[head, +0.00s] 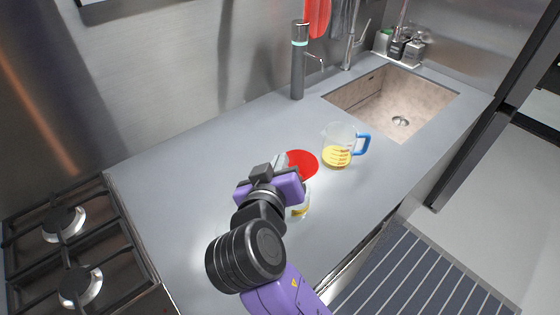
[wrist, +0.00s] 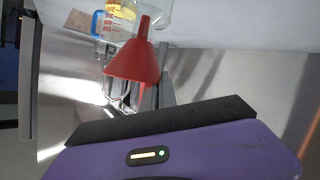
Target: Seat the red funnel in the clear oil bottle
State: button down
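The red funnel (head: 303,164) is just beyond my gripper (head: 281,163) in the head view, its wide mouth facing up. The inverted wrist view shows its cone (wrist: 136,62) with the spout pointing toward the counter. My gripper appears shut on the funnel's rim; the fingertips are mostly hidden. The clear oil bottle (head: 301,209), with yellow contents low inside, stands on the counter, partly hidden behind my gripper. The funnel appears held higher than the bottle. The spout overlaps clear material in the wrist view; I cannot tell whether it is inside the bottle neck.
A clear measuring jug (head: 338,152) with yellow liquid and a blue handle stands right of the funnel; it also shows in the wrist view (wrist: 113,28). A grey dispenser (head: 298,72) and the sink (head: 375,90) are behind. The gas hob (head: 70,250) is left. The left counter is clear.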

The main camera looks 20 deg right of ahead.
jog(key=c, duration=1.2)
grip_release()
jog(key=shift+r, duration=0.1)
notch_tip(320, 180, up, 7)
jog(key=p, duration=0.6)
